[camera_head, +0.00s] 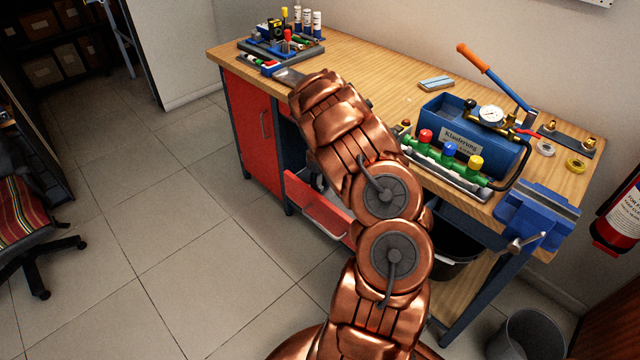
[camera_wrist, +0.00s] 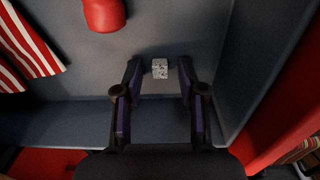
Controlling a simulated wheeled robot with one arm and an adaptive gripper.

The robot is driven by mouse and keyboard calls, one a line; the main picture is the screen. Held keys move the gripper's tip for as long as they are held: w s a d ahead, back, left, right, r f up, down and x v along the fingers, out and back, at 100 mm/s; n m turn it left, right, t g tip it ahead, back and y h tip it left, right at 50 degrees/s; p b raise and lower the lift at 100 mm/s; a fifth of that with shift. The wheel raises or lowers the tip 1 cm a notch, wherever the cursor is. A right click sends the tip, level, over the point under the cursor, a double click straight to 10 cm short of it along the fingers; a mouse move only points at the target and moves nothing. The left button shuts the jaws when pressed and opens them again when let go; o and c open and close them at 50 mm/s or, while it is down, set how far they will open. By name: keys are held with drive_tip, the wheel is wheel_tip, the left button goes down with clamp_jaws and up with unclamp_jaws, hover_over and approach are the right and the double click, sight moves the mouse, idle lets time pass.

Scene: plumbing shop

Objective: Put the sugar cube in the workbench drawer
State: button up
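The sugar cube (camera_wrist: 160,69) is a small speckled white block in the wrist view. It shows between the fingertips of my gripper (camera_wrist: 159,84), with a gap on each side. The gripper is open, and its fingers point into the open workbench drawer. The drawer's grey inside (camera_wrist: 80,113) fills most of the wrist view. Whether the cube rests on the drawer floor or is just above it is hard to tell. In the head view, the red drawer front (camera_head: 318,217) is pulled out below the benchtop. My arm hides the gripper and the cube there.
A red rounded object (camera_wrist: 104,14) and a red-and-white striped cloth (camera_wrist: 24,48) lie at the upper left of the wrist view.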

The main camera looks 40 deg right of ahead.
sight(320, 186)
wheel_tip(320, 186, up, 11)
drive_tip(key=b, duration=0.4)
drive_tip(key=s+a+r+m, duration=0.1)
drive_tip(key=s+a+r, duration=0.3)
drive_tip(key=a+r, duration=0.55)
drive_tip(key=s+a+r, duration=0.3)
drive_tip(key=s+a, duration=0.4)
drive_tip(key=a, duration=0.5)
drive_tip(key=s+a+f+n+g, duration=0.1)
drive_tip(key=s+a, duration=1.5)
drive_tip(key=s, duration=0.3)
drive_tip(key=shift+s+g, duration=0.4)
